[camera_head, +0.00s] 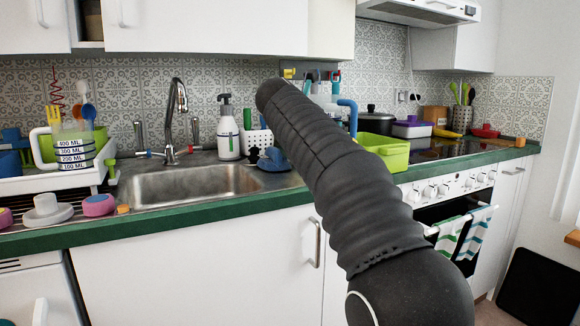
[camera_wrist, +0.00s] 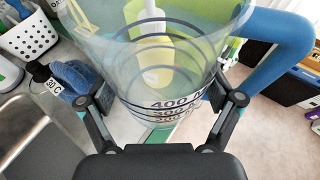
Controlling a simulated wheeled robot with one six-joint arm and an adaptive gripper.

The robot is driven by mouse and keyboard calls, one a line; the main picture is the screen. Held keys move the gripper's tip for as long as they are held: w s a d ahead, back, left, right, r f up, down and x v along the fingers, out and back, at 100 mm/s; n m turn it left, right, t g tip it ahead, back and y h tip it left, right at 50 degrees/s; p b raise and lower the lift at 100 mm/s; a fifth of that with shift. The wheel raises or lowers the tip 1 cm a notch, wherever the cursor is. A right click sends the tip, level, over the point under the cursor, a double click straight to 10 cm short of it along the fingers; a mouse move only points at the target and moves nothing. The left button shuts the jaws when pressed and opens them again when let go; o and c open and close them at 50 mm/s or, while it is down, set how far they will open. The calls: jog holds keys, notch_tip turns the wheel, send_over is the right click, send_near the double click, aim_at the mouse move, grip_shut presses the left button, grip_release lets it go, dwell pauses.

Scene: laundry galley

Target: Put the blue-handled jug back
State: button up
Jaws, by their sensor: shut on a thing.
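A clear jug (camera_wrist: 160,98) with dark measuring marks fills the middle of the wrist view. Its thick blue handle (camera_wrist: 268,40) is on the right. My gripper (camera_wrist: 164,96) is shut on the jug, one finger on each side of its wall. In the head view the blue handle (camera_head: 350,112) shows to the right of my dark arm, above the counter. My arm hides my gripper and most of the jug there. A white and a yellow-green shape show through the clear wall; I cannot tell whether they are inside or behind it.
The sink (camera_head: 190,185) is empty. A green bin (camera_head: 388,152) stands right of my arm, before the hob. A soap bottle (camera_head: 228,135) stands behind the sink.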

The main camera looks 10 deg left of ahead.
jog(key=a+f, duration=0.1)
jog(key=a, duration=0.1)
jog(key=a+f, duration=0.2)
jog(key=a, duration=0.1)
jog(key=w+a+f, duration=0.1)
jog(key=a+f, duration=0.1)
jog(key=a, duration=0.1)
jog(key=shift+w+a+f, duration=0.1)
jog(key=shift+a+f, duration=0.1)
jog(key=shift+d+f, duration=0.15)
jog(key=shift+f, duration=1.75)
jog(key=shift+f, duration=0.15)
jog(key=o, duration=1.5)
jog(key=shift+c, duration=0.2)
